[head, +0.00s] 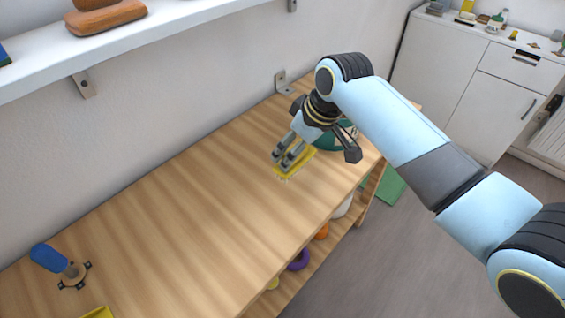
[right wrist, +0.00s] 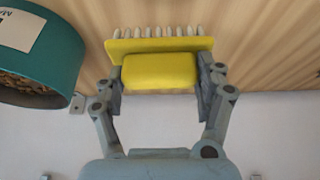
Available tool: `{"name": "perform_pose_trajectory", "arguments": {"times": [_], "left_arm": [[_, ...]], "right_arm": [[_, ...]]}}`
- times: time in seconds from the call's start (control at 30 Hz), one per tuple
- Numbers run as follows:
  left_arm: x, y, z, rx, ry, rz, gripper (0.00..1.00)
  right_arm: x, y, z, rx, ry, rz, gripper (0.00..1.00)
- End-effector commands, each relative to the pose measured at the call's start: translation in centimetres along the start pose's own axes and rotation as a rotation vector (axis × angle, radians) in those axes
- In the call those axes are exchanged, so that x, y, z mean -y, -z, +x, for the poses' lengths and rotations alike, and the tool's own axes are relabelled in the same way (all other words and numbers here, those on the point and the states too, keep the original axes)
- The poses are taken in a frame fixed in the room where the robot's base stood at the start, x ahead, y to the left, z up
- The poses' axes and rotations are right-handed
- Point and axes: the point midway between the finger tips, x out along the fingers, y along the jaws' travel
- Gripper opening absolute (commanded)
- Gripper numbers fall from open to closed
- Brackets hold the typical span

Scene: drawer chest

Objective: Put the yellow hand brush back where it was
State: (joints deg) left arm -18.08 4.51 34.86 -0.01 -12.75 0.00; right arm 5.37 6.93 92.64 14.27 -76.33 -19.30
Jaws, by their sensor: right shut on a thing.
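The yellow hand brush (right wrist: 160,70) is between the fingers of my right gripper (right wrist: 160,88) in the right wrist view, with its pale bristles pointing away from the gripper. In the head view the brush (head: 296,163) shows partly below my right gripper (head: 288,158), over the far part of the wooden bench top (head: 190,200). I cannot tell whether the bristles touch the wood. My right gripper is shut on the brush. My left gripper is not in view.
A green round container (head: 335,138) stands beside the brush, partly hidden by my right arm; it shows as a teal tin (right wrist: 40,50) in the right wrist view. A blue-handled tool (head: 52,260) is at the near left. The middle of the bench is clear. A white shelf (head: 150,28) overhangs the wall side.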

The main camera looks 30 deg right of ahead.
Motion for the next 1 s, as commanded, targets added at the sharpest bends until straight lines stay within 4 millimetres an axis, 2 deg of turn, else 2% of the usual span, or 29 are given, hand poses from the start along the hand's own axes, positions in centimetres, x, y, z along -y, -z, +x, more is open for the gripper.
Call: {"name": "perform_pose_trajectory", "arguments": {"times": [0.17,0.33,0.53,0.9,0.93,1.0], "left_arm": [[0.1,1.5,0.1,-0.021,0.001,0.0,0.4],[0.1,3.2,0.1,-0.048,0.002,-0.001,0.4],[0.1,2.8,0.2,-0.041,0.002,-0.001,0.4],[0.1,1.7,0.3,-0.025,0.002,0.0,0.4],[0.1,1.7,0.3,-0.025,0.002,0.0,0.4],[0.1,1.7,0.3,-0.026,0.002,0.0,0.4]], "right_arm": [[1.1,1.4,2.1,0.0,0.001,-0.001,0.41],[1.2,1.0,3.7,0.004,0.0,-0.001,0.41],[1.2,0.1,6.0,0.002,-0.001,-0.001,0.41],[1.2,-0.1,6.4,0.0,-0.001,-0.001,0.41],[1.2,-0.1,6.4,0.0,-0.001,-0.001,0.73],[1.2,-0.1,6.3,0.0,-0.001,-0.001,0.83]]}}
